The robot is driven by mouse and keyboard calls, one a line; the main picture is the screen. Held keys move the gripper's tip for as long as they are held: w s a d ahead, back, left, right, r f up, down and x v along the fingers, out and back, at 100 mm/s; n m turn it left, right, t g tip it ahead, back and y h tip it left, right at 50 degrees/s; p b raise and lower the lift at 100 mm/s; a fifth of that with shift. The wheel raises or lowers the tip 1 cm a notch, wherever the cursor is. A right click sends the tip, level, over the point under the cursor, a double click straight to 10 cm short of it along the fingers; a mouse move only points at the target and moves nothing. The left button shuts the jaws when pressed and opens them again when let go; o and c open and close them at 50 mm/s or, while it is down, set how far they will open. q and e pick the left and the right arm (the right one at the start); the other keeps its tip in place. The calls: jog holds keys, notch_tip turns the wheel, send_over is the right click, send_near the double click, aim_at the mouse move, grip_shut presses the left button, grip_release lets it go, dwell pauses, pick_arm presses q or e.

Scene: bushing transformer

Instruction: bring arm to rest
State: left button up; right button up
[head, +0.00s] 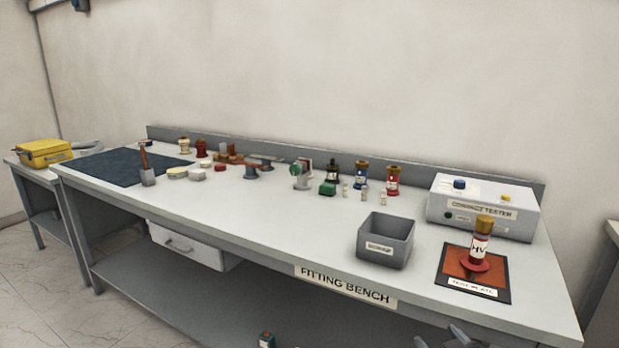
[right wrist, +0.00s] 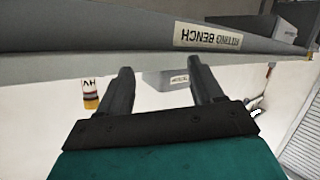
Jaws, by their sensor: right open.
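My right gripper (head: 448,336) shows at the bottom edge of the head view, in front of the fitting bench (head: 330,222) and below its top edge. In the right wrist view its two dark fingers (right wrist: 160,68) are spread apart with nothing between them. That view shows the bench upside down, with its label beyond the fingertips. The gripper appears clear of the bench. Most of the right arm is out of the head view. My left gripper is in neither view.
On the bench are a grey scrap bin (head: 385,240), a test plate (head: 447,276) with a red HV bushing (head: 478,250) upright on it, and a tester box (head: 485,208). Several small parts stand along the back. A drawer (head: 190,245) hangs underneath. The front strip of bench top is mostly clear.

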jog(key=s+a+f+g, duration=0.2)
jog(key=s+a+f, duration=0.2)
jog(key=s, duration=0.7)
jog(key=s+a+f+m+g+y, duration=0.1)
jog(key=s+a+f, duration=0.3)
jog(key=s, duration=0.8)
notch_tip(320, 180, down, 2)
jog(key=shift+s+f+g, duration=0.15)
jog(key=shift+s+g, duration=0.15)
jog(key=shift+g, duration=0.1)
jog(key=shift+c, duration=0.5)
